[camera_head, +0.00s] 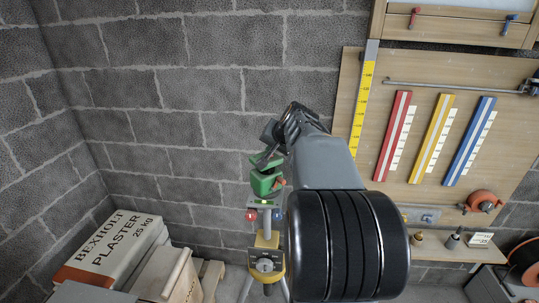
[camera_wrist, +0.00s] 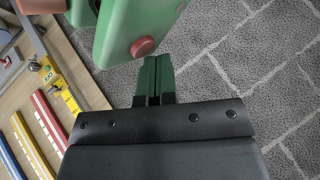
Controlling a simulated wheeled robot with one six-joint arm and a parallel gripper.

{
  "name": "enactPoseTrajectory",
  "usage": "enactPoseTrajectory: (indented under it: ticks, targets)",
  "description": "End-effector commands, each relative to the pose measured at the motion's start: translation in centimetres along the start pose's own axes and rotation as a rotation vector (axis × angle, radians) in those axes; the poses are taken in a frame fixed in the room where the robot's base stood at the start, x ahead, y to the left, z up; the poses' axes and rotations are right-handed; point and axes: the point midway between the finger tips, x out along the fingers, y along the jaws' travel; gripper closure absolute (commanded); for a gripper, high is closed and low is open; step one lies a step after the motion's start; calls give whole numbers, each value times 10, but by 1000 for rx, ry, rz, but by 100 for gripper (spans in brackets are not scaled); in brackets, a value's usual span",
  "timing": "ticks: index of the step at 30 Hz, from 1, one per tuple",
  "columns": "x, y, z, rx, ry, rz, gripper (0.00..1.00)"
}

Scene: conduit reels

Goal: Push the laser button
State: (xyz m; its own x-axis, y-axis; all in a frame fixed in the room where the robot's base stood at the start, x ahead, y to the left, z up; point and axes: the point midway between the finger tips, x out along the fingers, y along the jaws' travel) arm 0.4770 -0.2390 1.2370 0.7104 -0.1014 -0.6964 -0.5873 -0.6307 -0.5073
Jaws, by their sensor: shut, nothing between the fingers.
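The laser (camera_head: 264,183) is a green device on top of a tripod (camera_head: 266,240), left of my arm in the head view. In the wrist view its green body (camera_wrist: 115,25) fills the top middle, with a round red button (camera_wrist: 143,47) on its lower end. My gripper (camera_wrist: 158,60) is shut and empty, its two green fingers side by side. The fingertips appear just below and right of the button in the wrist view; I cannot tell whether they touch. In the head view my gripper (camera_head: 262,158) is just above the laser, partly hidden by my wrist.
A plaster bag (camera_head: 110,245) and a wooden box (camera_head: 165,272) stand at the lower left. A wooden board with a yellow ruler (camera_head: 362,100) and red, yellow and blue strips (camera_head: 434,138) is on the right. A grey block wall (camera_head: 190,100) stands behind.

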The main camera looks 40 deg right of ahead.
Motion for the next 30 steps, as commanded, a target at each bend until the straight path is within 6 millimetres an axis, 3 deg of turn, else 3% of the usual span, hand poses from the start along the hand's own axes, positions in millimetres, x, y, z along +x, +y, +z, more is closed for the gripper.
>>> enactPoseTrajectory:
  ticks: [30]
  targets:
    - [-6,-5,-5,0,-1,0,100]
